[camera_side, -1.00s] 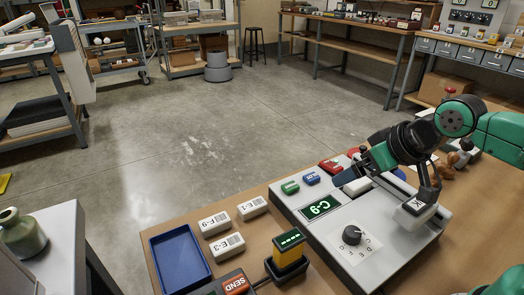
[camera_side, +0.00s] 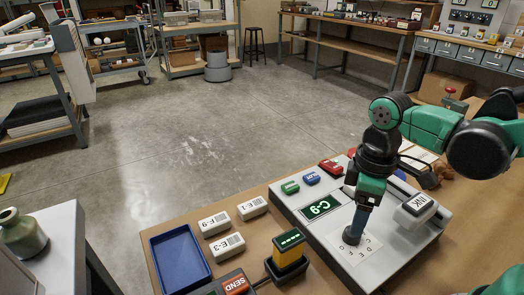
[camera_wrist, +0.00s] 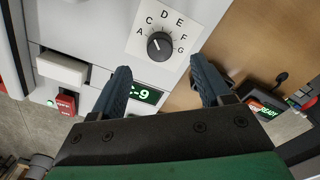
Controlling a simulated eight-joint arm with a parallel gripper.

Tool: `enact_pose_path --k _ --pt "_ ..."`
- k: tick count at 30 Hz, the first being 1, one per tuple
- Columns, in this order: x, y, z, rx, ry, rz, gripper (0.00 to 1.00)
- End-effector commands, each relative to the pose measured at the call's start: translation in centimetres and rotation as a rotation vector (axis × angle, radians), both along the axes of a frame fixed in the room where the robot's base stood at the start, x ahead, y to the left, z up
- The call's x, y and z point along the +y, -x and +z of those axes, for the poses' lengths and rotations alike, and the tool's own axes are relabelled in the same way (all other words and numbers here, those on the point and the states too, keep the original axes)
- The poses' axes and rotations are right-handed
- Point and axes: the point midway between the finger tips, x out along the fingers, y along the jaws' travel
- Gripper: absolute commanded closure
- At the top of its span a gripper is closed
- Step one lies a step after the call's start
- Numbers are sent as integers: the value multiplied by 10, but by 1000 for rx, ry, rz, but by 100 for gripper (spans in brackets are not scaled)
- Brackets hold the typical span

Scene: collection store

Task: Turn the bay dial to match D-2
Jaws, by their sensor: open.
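The bay dial, a black round knob (camera_wrist: 160,45), sits on a white plate lettered A, C, D, E, F and G. Its pale pointer mark appears to face towards C. The green display (camera_side: 322,207) reads C-9; it also shows in the wrist view (camera_wrist: 146,94), partly covered by a finger. My gripper (camera_side: 352,234) points down at the dial and mostly hides it in the side view. In the wrist view my gripper (camera_wrist: 160,66) is open, its fingers apart, with the knob between and just beyond the tips. I cannot tell whether they touch it.
White labelled blocks (camera_side: 228,244), a blue tray (camera_side: 181,257) and a yellow-black device (camera_side: 289,250) stand left.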

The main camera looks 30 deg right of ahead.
Motion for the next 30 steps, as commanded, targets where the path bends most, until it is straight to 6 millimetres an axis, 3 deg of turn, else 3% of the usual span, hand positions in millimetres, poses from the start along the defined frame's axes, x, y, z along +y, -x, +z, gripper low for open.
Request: enact_pose_path --k 12,26,30 --pt "0 -1 -40 -4 -3 -3 29" --pt "0 0 -48 -5 -3 -4 29" --pt "0 0 -48 -5 -3 -4 66"
